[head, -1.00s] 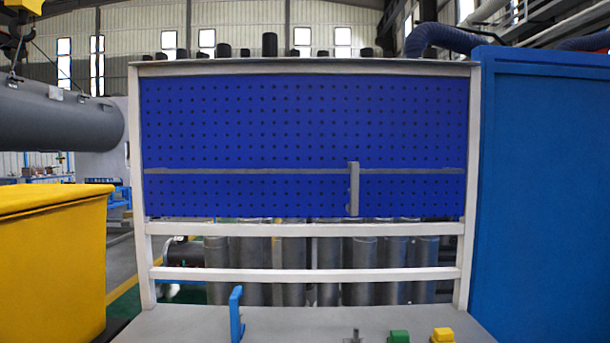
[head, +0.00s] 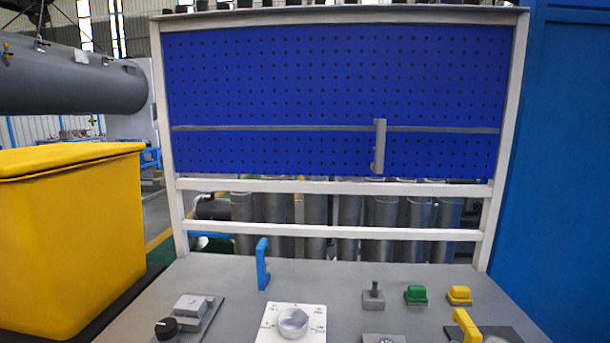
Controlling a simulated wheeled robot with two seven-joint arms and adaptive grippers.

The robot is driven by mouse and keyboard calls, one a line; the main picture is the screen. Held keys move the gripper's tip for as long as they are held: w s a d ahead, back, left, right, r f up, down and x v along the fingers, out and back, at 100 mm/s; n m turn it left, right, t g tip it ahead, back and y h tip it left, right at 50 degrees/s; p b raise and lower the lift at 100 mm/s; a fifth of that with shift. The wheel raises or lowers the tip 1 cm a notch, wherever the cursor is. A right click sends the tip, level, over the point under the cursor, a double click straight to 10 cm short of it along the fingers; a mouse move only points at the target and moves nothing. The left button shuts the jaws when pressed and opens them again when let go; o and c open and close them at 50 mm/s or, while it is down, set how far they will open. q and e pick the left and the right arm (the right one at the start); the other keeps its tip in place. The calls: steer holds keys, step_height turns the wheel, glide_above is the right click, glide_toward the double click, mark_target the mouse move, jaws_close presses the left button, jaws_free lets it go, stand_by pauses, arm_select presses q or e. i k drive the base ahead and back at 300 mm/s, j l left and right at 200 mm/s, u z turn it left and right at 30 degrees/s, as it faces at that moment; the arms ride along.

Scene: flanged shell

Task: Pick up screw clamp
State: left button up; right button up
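Several items stand on the grey workbench (head: 330,272); which one is the screw clamp is not clear. An upright blue bracket-shaped piece (head: 262,266) stands left of the middle and could be a clamp. A small grey block with a thin post (head: 373,296) stands right of the middle. A yellow angled piece (head: 467,326) is at the front right, partly cut off by the lower edge. Neither of my grippers is in view.
A green block (head: 416,295) and a yellow block (head: 460,295) sit at the right. In front are a white panel with a round knob (head: 293,322) and a grey block (head: 190,308). A blue pegboard (head: 300,90) rises behind. A yellow bin (head: 70,240) stands left.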

mark_target(263, 277)
steer(key=k+l, duration=0.2)
steer(key=l, duration=0.2)
steer(key=k+l+u, duration=0.1)
steer(key=l, duration=0.3)
steer(key=k+l, duration=0.25)
steer(key=l, duration=0.15)
